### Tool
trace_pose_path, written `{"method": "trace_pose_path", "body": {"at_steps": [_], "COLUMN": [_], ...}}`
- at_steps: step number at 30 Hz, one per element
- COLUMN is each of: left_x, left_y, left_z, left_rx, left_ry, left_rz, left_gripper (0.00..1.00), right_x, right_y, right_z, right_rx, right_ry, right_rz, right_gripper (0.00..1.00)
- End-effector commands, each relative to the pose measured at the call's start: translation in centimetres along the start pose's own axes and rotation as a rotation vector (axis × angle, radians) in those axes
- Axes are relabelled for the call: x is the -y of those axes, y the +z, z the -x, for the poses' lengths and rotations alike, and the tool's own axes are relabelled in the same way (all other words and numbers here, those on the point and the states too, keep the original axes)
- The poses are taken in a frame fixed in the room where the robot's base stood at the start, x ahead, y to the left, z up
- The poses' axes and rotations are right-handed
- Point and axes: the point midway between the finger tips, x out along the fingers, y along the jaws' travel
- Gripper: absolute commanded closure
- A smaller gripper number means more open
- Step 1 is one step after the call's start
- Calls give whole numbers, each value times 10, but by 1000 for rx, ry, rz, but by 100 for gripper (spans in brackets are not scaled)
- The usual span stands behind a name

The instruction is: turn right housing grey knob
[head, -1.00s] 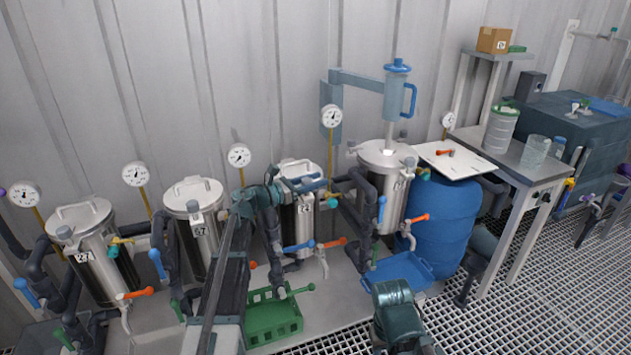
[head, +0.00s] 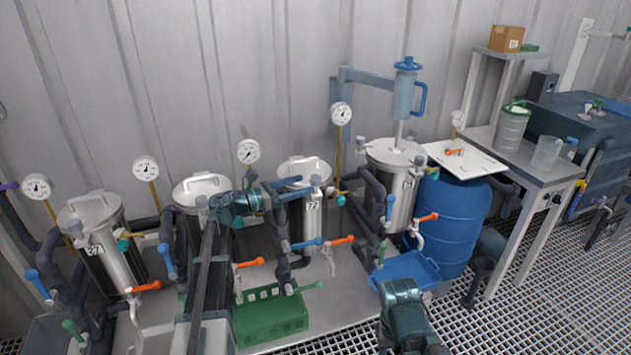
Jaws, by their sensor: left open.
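Several steel housings stand in a row. The third from the left (head: 311,222) carries a label. The rightmost housing (head: 400,195) stands under a blue-handled pump. A small grey knob (head: 315,180) shows at the upper front of the third housing, and another (head: 420,161) at the rightmost one. My left gripper (head: 298,191) points right across the front of the third housing, just below its lid. It is open; whether it touches anything I cannot tell. My right arm shows at the bottom, with its gripper out of view.
Gauges, dark pipes and orange, blue and green valve handles crowd the housings. A green crate (head: 270,322) sits low in front, and a blue tray (head: 408,268) lies by a blue barrel (head: 452,225). A grey table (head: 548,176) stands at right. The grating floor at right is mostly clear.

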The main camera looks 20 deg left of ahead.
Motion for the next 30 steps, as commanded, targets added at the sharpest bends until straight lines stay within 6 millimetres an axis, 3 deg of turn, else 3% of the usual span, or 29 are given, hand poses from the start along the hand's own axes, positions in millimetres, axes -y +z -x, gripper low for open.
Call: {"method": "trace_pose_path", "body": {"at_steps": [3, 10, 30], "left_x": [0, 0, 0], "left_y": [0, 0, 0], "left_z": [24, 49, 54], "left_rx": [0, 0, 0], "left_ry": [3, 1, 0], "left_rz": [0, 0, 0], "left_gripper": [28, 28, 28], "right_x": [0, 0, 0], "right_y": [0, 0, 0], "right_z": [0, 0, 0], "right_rx": [0, 0, 0], "right_ry": [0, 0, 0], "right_rz": [0, 0, 0], "right_gripper": [53, 53, 53]}}
